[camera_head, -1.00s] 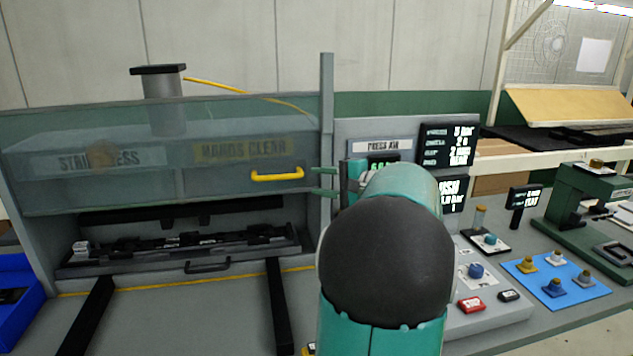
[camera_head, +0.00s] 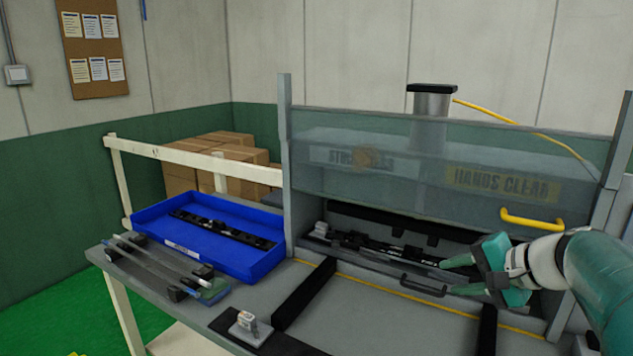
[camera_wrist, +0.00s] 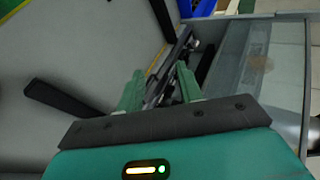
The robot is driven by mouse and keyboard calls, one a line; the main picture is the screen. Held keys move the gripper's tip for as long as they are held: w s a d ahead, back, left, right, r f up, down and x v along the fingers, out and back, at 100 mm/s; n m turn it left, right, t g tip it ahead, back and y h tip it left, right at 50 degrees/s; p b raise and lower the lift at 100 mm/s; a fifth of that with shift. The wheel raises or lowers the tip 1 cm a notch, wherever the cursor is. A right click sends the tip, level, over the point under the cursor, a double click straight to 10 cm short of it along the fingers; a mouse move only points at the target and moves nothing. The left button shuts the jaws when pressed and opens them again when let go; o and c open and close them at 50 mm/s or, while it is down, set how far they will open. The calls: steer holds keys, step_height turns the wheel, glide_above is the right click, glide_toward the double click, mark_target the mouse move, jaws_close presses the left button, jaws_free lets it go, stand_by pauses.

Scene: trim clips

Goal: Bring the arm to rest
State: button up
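My gripper (camera_head: 460,276) is green and sits at the right in the head view, in front of the press opening, with its fingers pointing left. In the wrist view my gripper (camera_wrist: 160,84) shows two green fingers spread apart with a gap between them. Nothing is held in the gap. Behind the fingers lies the black clip strip (camera_head: 395,248) in its fixture in the press, which also shows in the wrist view between and beyond the fingers. My arm reaches in from the right edge.
The clear press guard (camera_head: 400,165) is raised above the opening, with a yellow handle (camera_head: 532,219). A black drawer handle (camera_head: 424,286) is close to my fingers. A blue tray (camera_head: 262,262) with a black strip stands left. Black rails (camera_head: 305,290) cross the bench front.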

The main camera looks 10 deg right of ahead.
steer(key=s+a+f+n+g+h, duration=0.2)
steer(key=s+a+f+n, duration=0.2)
steer(key=a, duration=0.5)
steer(key=s+a+f+n+g+h, duration=0.1)
steer(key=s+a+f+n+h, duration=0.2)
steer(key=s+a+n, duration=0.4)
steer(key=s+a+f, duration=0.1)
steer(key=s+a, duration=0.1)
steer(key=a, duration=0.1)
steer(key=shift+s+f+n+g, duration=0.25)
steer(key=shift+s+n+g, duration=0.1)
steer(key=shift+n+g, duration=0.05)
steer(key=shift+c, duration=0.3)
stand_by(0.4)
